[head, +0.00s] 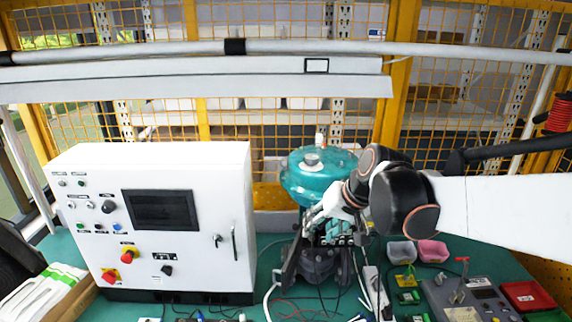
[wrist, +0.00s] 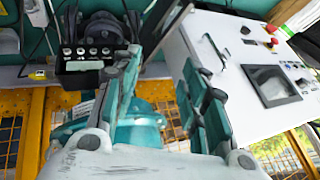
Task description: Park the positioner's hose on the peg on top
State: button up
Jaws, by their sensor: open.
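The valve positioner has a teal dome (head: 300,183) with a grey knob (head: 311,160) on top; a small pale post (head: 319,138) shows just behind, and I cannot tell whether it is the peg. A pale hose (head: 268,297) curves down left of the valve's dark body (head: 318,265). I cannot tell whether this is the positioner's hose. My gripper (head: 325,222) is in front of the dome and hides part of the unit. In the wrist view its fingers (wrist: 160,85) are apart, with no held hose visible. The teal dome (wrist: 137,138) shows behind them.
A white control cabinet (head: 215,210) stands close on the left, and at right in the wrist view (wrist: 245,80). Grey and pink bins (head: 432,251), a switch panel (head: 470,298) and a red box (head: 528,295) lie right. Loose cables cross the bench front.

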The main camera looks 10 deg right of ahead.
jog(key=w+d+r+p, duration=0.2)
jog(key=w+d, duration=0.1)
jog(key=d, duration=0.2)
jog(key=shift+m, duration=0.4)
jog(key=x, duration=1.3)
jog(key=shift+f, duration=0.15)
grip_shut()
